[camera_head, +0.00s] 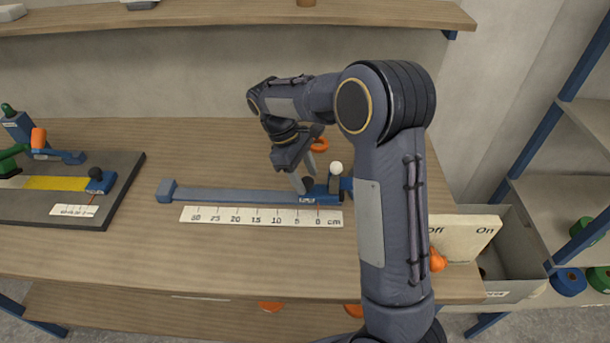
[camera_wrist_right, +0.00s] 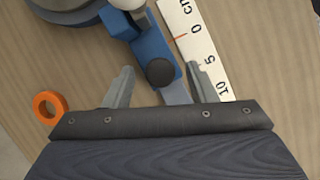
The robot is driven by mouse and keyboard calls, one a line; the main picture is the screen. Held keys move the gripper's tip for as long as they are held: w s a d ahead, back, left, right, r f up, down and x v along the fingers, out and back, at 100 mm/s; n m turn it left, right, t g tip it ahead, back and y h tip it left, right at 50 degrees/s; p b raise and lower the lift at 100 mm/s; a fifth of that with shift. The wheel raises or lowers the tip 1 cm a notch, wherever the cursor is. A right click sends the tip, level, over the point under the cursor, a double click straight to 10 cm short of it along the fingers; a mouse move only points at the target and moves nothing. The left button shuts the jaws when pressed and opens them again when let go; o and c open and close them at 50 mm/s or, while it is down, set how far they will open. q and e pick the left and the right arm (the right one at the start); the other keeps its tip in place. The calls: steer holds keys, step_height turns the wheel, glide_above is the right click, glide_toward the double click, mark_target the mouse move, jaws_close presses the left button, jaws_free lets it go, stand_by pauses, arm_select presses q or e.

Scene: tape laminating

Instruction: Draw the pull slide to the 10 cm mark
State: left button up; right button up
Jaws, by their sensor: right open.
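The blue pull slide (camera_head: 321,193) sits at the right end of a grey-blue rail (camera_head: 235,195), its dark knob (camera_head: 308,184) near the 0 mark. A white ruler (camera_head: 262,217) lies along the rail's near side, with numbers rising leftward from 0. In the right wrist view, the slide (camera_wrist_right: 150,45) and dark knob (camera_wrist_right: 160,72) show, and a red line crosses the ruler (camera_wrist_right: 188,30) near 0. My right gripper (camera_head: 304,176) is open over the slide; in the right wrist view the knob appears between its fingertips (camera_wrist_right: 159,68). I cannot tell whether they touch it. My left gripper is not in view.
An orange ring (camera_head: 320,145) lies behind the slide. A dark board (camera_head: 121,178) with a yellow strip and blue fixture stands at the left. An Off/On panel (camera_head: 465,240) is at the right. My right arm covers the area right of the rail. A shelf (camera_head: 230,14) hangs above.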

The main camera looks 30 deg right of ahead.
steer(key=shift+s+f, duration=0.1)
steer(key=shift+f, duration=0.15)
steer(key=shift+c, duration=0.2)
jaws_close()
steer(key=shift+a+r, duration=0.15)
steer(key=w+a+p, duration=0.1)
steer(key=a, duration=0.1)
steer(key=w+a+p, duration=0.2)
steer(key=a, duration=0.1)
steer(key=w+a+p, duration=0.1)
steer(key=w+a, duration=0.1)
steer(key=shift+a, duration=0.3)
steer(key=shift+w+a, duration=0.2)
steer(key=shift+a, duration=0.1)
